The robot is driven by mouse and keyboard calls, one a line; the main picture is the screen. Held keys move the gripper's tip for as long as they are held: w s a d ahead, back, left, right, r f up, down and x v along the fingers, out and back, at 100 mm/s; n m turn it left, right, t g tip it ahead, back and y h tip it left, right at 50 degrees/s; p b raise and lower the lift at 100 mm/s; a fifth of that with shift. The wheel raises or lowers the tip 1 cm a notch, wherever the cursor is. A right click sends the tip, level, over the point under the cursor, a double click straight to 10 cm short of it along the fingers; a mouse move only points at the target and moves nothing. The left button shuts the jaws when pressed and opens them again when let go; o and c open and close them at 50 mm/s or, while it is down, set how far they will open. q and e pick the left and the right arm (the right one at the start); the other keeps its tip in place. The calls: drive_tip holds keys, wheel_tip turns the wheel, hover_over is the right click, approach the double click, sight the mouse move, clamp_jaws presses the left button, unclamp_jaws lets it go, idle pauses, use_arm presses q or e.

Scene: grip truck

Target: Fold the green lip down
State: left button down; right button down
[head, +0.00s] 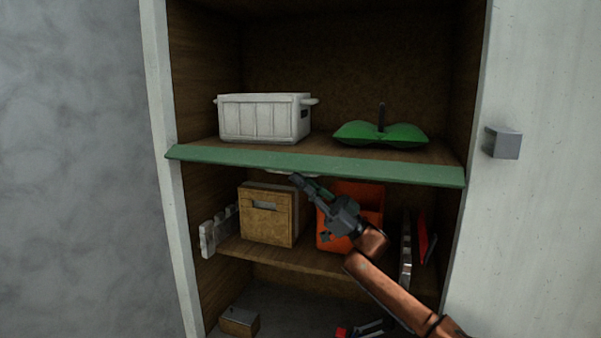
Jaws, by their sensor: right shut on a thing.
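The green lip (365,170) is a long flat strip along the front edge of the upper shelf, running the full width of the cabinet. My right gripper (298,180) reaches up from the lower right and is shut at the lower edge of the lip, near its middle. A small pale piece (280,171) shows under the lip beside the fingertips. The exact contact is too small to make out. My left gripper is not in view.
A white crate (262,120) and a green cushion-like object (378,133) sit on the upper shelf behind the lip. A tan box (268,218) and an orange bin (370,205) stand on the shelf below, close behind my right arm. A grey handle block (502,143) sticks out at right.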

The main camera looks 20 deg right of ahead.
drive_tip(key=shift+w+d+r+n+g+p, duration=0.1)
drive_tip(key=shift+n+g+p, duration=0.2)
drive_tip(key=shift+n+g, duration=0.3)
drive_tip(key=shift+w+d+r+n+g+p, duration=0.1)
drive_tip(key=shift+n+g+p, duration=0.2)
drive_tip(key=shift+n+g, duration=0.25)
drive_tip(key=shift+g, duration=0.25)
drive_tip(key=shift+f, duration=0.1)
drive_tip(key=c, duration=2)
unclamp_jaws()
drive_tip(key=shift+a, duration=0.1)
drive_tip(key=shift+c, duration=0.2)
drive_tip(key=shift+f, duration=0.1)
